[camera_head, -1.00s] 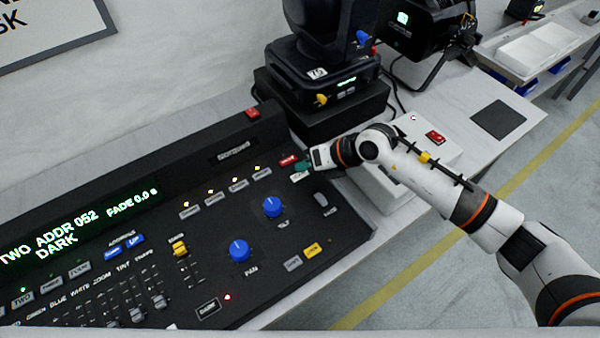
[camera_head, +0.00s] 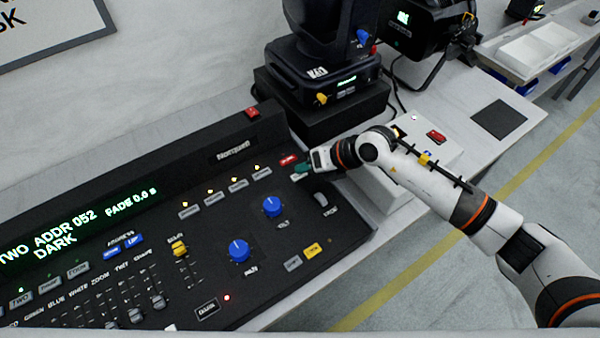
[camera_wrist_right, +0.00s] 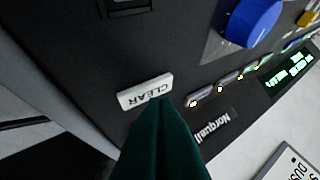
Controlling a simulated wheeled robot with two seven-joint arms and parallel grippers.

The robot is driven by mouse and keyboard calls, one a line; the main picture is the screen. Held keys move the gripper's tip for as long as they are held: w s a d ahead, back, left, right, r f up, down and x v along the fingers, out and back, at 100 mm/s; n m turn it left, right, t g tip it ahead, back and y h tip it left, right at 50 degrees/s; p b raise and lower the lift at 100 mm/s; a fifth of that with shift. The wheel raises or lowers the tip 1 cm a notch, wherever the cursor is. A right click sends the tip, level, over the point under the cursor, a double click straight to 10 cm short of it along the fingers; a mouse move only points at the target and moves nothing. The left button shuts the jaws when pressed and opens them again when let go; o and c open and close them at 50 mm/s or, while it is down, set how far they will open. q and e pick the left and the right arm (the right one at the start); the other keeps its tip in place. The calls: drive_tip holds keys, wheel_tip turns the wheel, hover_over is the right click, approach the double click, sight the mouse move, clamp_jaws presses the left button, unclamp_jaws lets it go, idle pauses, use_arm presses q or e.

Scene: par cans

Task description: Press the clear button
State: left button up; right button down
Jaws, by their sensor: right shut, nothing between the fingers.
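The clear button (camera_wrist_right: 145,92) is a pale bar labelled CLEAR on the black console, seen in the right wrist view. In the head view the pale button (camera_head: 298,177) shows at the console's right end, partly covered by the green fingertips. My right gripper (camera_head: 302,167) is shut and empty, with its fingertips at the button. In the right wrist view the closed green fingertips (camera_wrist_right: 165,106) overlap the button's lower right edge. I cannot tell whether they touch it. My left gripper is not in view.
Two blue knobs (camera_head: 272,207) and a grey wheel (camera_head: 321,199) lie nearby on the console. The green display (camera_head: 80,222) reads "TWO ADDR 052", "FADE 0.0 s" and "DARK". A stage light (camera_head: 330,65) stands behind.

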drive_tip(key=shift+f, duration=0.35)
idle(0.4)
idle(0.3)
drive_tip(key=shift+r+p, duration=0.4)
drive_tip(key=shift+r, duration=0.4)
wheel_tip(320, 180, up, 5)
drive_tip(key=p, duration=0.4)
idle(0.7)
